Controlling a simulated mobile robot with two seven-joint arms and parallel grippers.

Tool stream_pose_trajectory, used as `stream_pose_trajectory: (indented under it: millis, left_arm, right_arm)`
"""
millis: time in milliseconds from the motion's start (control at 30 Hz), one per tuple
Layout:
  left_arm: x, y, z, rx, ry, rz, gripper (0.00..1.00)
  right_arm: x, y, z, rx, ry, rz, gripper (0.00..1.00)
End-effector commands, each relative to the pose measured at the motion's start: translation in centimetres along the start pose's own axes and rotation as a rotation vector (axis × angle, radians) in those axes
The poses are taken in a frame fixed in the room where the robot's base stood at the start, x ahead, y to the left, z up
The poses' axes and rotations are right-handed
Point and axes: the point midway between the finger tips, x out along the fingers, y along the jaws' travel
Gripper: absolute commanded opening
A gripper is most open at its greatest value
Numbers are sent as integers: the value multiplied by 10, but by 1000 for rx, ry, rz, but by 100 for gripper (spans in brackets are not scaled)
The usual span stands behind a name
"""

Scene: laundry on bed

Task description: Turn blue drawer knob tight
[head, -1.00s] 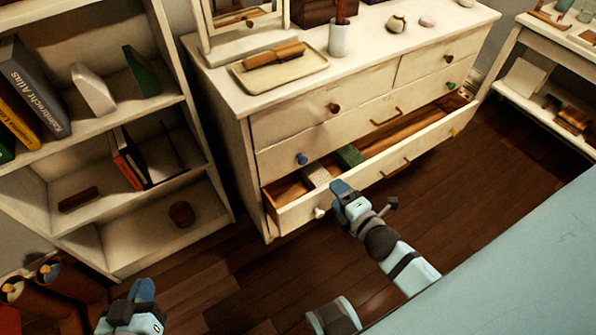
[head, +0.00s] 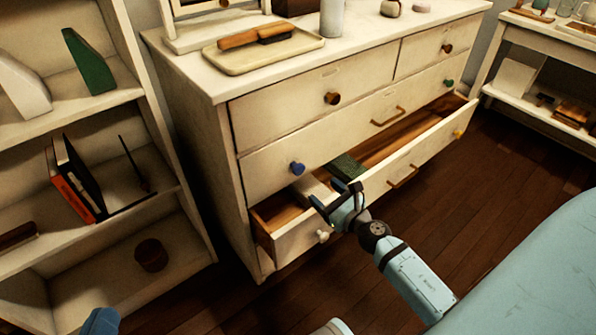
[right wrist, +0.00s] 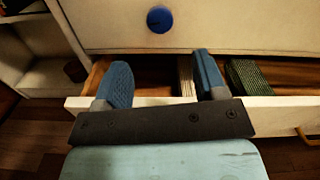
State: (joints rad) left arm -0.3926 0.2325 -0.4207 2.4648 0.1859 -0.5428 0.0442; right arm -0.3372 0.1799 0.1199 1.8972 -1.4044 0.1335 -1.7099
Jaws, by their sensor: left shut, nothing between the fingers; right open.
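The blue knob (head: 297,168) is on the left side of the middle drawer front of the white dresser (head: 190,110). In the right wrist view the blue knob (right wrist: 159,20) is at the top centre, ahead of the fingertips and apart from them. My right gripper (head: 337,196) is open and empty, over the open bottom drawer (head: 430,147), to the right of and below the knob. Its two blue fingers also show in the right wrist view (right wrist: 160,68). My left gripper (head: 102,321) shows only a blue tip at the bottom edge, far from the dresser.
The bottom drawer stands pulled out, with a white knob (head: 322,236) and a green item (head: 346,167) inside. A shelf unit (head: 160,205) is at left. A light-blue bed (head: 540,260) fills the lower right. Bare wooden floor (head: 480,180) lies between.

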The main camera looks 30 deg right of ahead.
Motion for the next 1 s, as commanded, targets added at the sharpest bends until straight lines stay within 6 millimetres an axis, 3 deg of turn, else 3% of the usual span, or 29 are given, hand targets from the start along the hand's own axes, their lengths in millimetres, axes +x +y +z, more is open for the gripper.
stream_pose_trajectory:
  millis: [300, 500, 700, 967, 1000]
  left_arm:
    - [-2, 4, -6, -36, -2, -3, 0]
    - [-3, 4, -8, -35, 11, -5, 0]
    - [-3, 4, -8, -36, 12, -5, 0]
    - [-3, 4, -8, -36, 13, -5, 0]
    - [-3, 4, -8, -36, 13, -5, 0]
  right_arm:
    - [70, -1, 2, 2, -2, -2, 65]
    - [99, -1, 1, 3, -1, -1, 65]
    - [110, 0, 0, 3, 0, -1, 65]
    - [111, 0, 0, 3, 0, -1, 65]
    - [111, 0, 0, 3, 0, -1, 56]
